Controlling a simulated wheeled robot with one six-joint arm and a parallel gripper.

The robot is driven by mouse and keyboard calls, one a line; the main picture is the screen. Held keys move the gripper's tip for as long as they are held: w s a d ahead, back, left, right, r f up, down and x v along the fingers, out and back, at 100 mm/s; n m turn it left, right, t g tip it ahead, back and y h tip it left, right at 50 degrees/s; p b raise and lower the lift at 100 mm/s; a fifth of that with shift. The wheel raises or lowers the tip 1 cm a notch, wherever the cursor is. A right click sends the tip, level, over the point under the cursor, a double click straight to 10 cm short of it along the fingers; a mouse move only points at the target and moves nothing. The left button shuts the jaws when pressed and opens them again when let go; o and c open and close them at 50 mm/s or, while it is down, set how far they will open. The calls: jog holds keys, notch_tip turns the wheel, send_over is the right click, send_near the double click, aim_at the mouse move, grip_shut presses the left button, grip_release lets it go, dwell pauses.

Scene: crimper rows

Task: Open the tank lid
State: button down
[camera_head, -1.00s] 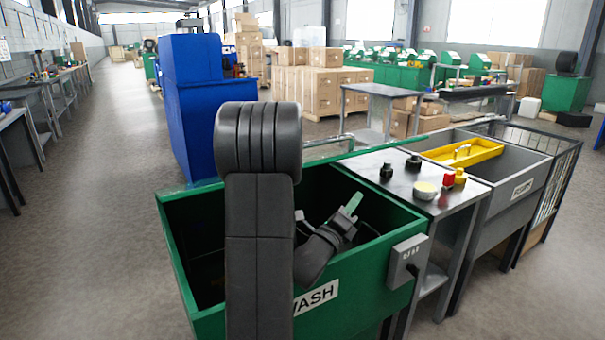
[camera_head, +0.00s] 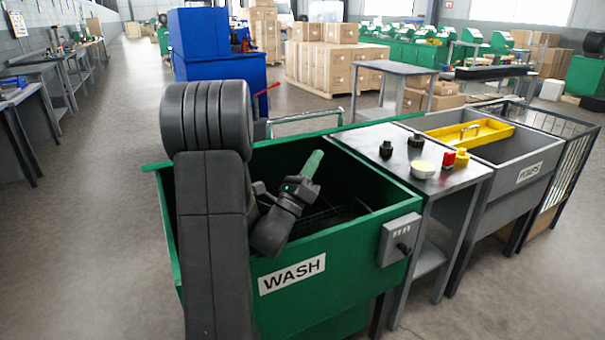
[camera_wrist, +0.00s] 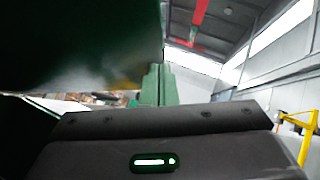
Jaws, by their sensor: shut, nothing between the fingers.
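The green tank (camera_head: 355,250), labelled WASH, stands in front of me in the head view, and its dark inside is visible from above. A thin green edge (camera_head: 350,127) and a pale handle bar (camera_head: 305,117) run along its far side; I cannot tell whether these belong to the lid. My gripper (camera_head: 312,164) is over the tank opening, its green fingers shut and empty, pointing up and away. In the wrist view the shut fingers (camera_wrist: 158,85) are beside a large dark green surface (camera_wrist: 80,40), perhaps the lid; contact is unclear.
A grey control box (camera_head: 398,240) sits on the tank's front right. A side table (camera_head: 400,170) with black, red and yellow small parts adjoins it, then a grey tank (camera_head: 545,155) holding a yellow tray (camera_head: 440,134). A blue cabinet (camera_head: 215,90) stands behind. Floor at left is clear.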

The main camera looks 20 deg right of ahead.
jog(key=shift+w+d+r+p, duration=0.1)
jog(key=shift+w+r+p, duration=0.2)
jog(key=shift+r, duration=0.45)
jog(key=shift+w+d+r+p, duration=0.15)
jog(key=shift+w+r, duration=0.3)
jog(key=shift+r, duration=0.25)
jog(key=shift+w+d+r+p, duration=0.1)
jog(key=shift+w+r+p, duration=0.2)
jog(key=shift+r, duration=0.45)
jog(key=shift+r, duration=0.15)
